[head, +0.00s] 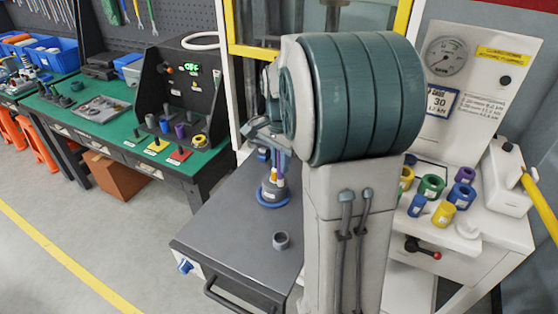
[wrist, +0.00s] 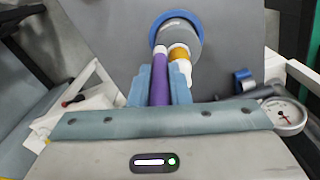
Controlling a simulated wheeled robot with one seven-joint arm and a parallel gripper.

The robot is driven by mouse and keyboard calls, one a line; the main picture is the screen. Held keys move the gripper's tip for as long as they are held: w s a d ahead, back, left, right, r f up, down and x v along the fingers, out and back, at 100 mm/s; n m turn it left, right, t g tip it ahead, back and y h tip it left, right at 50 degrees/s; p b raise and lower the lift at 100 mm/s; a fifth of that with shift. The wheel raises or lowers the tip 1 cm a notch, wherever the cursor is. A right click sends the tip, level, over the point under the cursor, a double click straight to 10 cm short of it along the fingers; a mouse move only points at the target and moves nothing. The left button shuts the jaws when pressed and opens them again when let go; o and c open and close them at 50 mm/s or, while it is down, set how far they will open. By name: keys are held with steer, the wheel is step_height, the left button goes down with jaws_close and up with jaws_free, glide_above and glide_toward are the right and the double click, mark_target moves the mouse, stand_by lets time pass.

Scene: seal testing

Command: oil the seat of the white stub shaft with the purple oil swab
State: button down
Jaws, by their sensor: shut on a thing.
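In the wrist view, the purple oil swab (wrist: 159,85) lies between the two blue fingers of my gripper (wrist: 161,80), which is shut on it. Its far end reaches a round grey holder with a blue rim (wrist: 158,22); I cannot tell whether it is in the holder or just above it. In the head view, my gripper (head: 268,140) is over the holder (head: 273,203), partly hidden by my arm.
The holder stands on a dark grey cart (head: 225,235), with a small grey cup (head: 281,241) nearer its front. The green bench (head: 115,125) at left carries small parts and coloured plates. The white test bench (head: 500,238) at right holds several coloured rings.

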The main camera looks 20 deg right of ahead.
step_height(320, 180, up, 9)
steer(key=p, duration=0.6)
steer(key=shift+s+d+p, duration=0.15)
steer(key=shift+s+p, duration=0.25)
steer(key=shift+s, duration=0.05)
steer(key=shift+f, duration=0.1)
